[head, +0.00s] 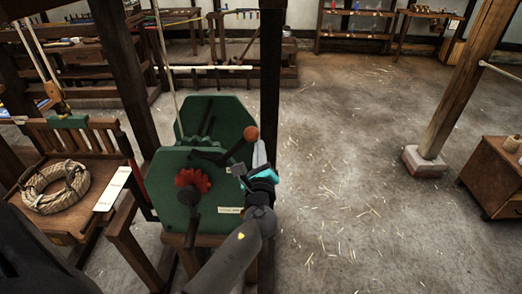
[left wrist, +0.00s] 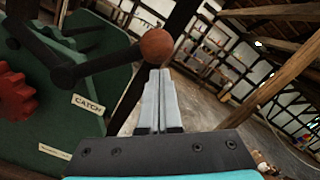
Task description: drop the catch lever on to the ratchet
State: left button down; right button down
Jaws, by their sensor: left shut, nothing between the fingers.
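The catch lever (head: 231,149) is a black bar with an orange-brown ball knob. It slants up to the right from the green winch housing (head: 165,207). In the left wrist view the knob (left wrist: 157,45) is just beyond my fingertips. A red toothed ratchet wheel (head: 193,180) sits on the housing's near face, lower left of the lever. Contact between lever and ratchet cannot be made out. My left gripper (head: 260,150) is shut and empty, its pale fingers pointing up beside the knob; its fingertips (left wrist: 160,74) seem close under it. My right gripper is not in view.
A CATCH label (left wrist: 88,105) is on the housing. A dark post (head: 270,75) rises just behind the lever. A rope coil (head: 56,188) lies on a wooden bench at left. Open straw-strewn floor (head: 345,150) is to the right, with a wooden cabinet (head: 490,180) beyond.

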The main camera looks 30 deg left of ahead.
pick_arm(q)
jog(key=shift+r, duration=0.1)
jog(key=shift+s+a+r+n, duration=0.15)
jog(key=shift+a+r+n, duration=0.1)
jog(key=shift+n, duration=0.15)
jog(key=shift+r, duration=0.15)
jog(key=shift+s+a+r+n+p, duration=0.25)
jog(key=shift+a+r+n+p, duration=0.2)
jog(key=shift+r+n, duration=0.2)
jog(key=s+a+r+n+p, duration=0.2)
jog(key=s+a+r+n, duration=0.1)
jog(key=a+n, duration=0.2)
jog(key=shift+s+a+r+n+g, duration=0.25)
jog(key=shift+n+g, duration=0.05)
jog(key=shift+n, duration=0.75)
